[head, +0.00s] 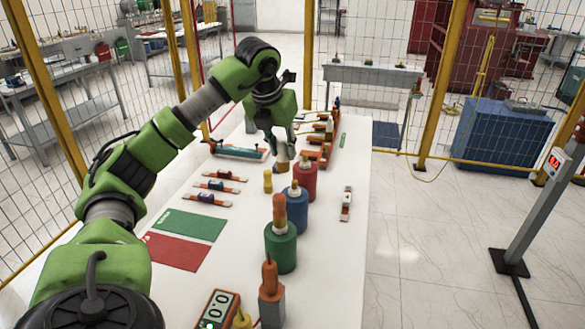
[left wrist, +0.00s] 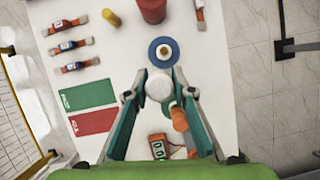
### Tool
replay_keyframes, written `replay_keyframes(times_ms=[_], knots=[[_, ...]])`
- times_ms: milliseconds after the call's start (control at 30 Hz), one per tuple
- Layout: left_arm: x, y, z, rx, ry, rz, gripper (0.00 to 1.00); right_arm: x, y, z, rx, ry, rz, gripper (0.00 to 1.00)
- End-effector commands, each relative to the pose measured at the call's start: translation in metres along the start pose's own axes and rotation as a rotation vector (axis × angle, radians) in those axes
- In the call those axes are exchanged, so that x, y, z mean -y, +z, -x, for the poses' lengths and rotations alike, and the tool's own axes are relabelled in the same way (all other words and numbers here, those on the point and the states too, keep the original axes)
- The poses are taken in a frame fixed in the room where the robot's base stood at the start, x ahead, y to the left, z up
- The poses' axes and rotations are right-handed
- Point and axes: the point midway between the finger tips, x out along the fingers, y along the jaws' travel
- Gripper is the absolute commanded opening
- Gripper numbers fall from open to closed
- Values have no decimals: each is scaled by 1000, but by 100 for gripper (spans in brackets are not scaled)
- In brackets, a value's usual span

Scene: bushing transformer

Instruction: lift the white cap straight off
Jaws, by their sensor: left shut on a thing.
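My left gripper (head: 283,152) points down over the white table, its fingers closed on the white cap. In the left wrist view the cap (left wrist: 159,86) is a round white piece between the two fingertips (left wrist: 160,78). In the head view only a small tan-looking part (head: 282,167) shows below the fingers. The cap appears raised clear of the bushings. A blue bushing (head: 295,212) with a pale top, a red bushing (head: 305,184) and a green bushing (head: 280,252) with an orange top stand in a row below. My right gripper is not in view.
A green mat (head: 188,225) and a red mat (head: 175,252) lie left of the bushings. Several small fuse-like parts (head: 216,186) lie behind them. A yellow piece (head: 268,182) stands near the red bushing. A meter (head: 218,310) is at the front. Wire fencing surrounds the table.

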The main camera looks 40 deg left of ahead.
Motion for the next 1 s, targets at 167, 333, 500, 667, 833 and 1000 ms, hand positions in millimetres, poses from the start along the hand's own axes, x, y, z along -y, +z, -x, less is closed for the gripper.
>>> replay_keyframes(times_ms=[167, 333, 500, 667, 833, 1000], knots=[[-8, -36, 29, 3, 4, -1, 2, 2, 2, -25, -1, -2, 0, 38], [-12, -54, 52, 1, 2, 1, 2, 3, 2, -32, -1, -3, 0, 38], [-14, -61, 66, -1, 1, 1, 2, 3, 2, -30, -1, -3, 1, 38], [-14, -58, 80, -2, 1, 1, 2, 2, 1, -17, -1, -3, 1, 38], [-14, -52, 92, -2, 1, 1, 2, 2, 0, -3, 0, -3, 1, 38], [-14, -47, 104, -2, 1, 1, 2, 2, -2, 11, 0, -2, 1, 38]])
